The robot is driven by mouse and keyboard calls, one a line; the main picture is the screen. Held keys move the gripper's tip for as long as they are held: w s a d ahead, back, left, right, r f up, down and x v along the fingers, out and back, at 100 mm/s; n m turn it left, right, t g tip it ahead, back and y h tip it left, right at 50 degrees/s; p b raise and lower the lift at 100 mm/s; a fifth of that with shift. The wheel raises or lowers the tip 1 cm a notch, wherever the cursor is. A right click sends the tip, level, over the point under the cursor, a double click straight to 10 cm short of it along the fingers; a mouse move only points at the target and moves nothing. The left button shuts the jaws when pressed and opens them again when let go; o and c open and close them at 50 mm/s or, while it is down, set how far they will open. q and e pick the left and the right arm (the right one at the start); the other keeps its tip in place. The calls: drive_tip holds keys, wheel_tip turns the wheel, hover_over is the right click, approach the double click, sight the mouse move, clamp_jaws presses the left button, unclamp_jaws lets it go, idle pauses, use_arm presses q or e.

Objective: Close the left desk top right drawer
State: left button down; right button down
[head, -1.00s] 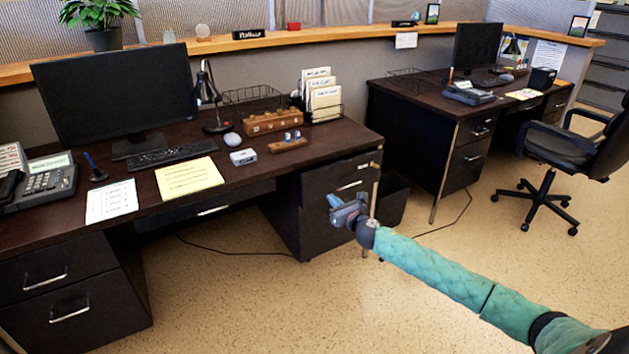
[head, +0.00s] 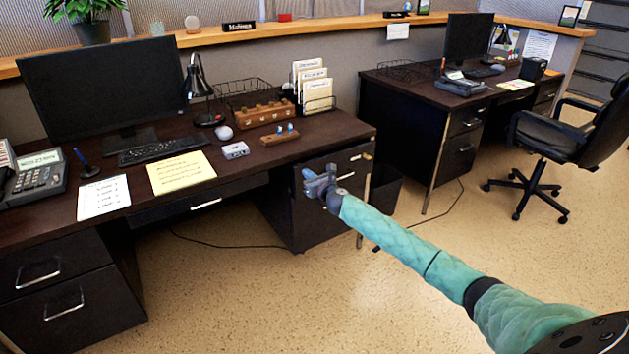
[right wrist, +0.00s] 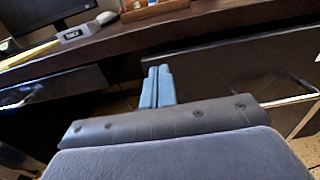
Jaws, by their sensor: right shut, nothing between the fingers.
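The left desk (head: 240,170) is dark brown, with a drawer pedestal at its right end. The pedestal's top right drawer (head: 352,160) has a dark front and a metal handle; my right gripper and arm partly cover it in the head view. How far it stands out is hard to tell. A dark drawer front (right wrist: 235,75) with a handle shows at the right of the right wrist view. My right gripper (head: 310,172) is shut and empty, in front of the pedestal's left part. Its blue fingers (right wrist: 157,72) are together below the desk edge; contact cannot be told. My left gripper is out of view.
The desktop holds a monitor (head: 98,85), a phone (head: 38,178), papers and a file holder (head: 315,88). A dark bin (head: 384,190) stands right of the pedestal. A second desk (head: 410,115) and an office chair (head: 555,140) are at right.

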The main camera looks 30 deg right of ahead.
drive_tip(key=shift+w, duration=0.95)
drive_tip(key=shift+w+a, duration=0.1)
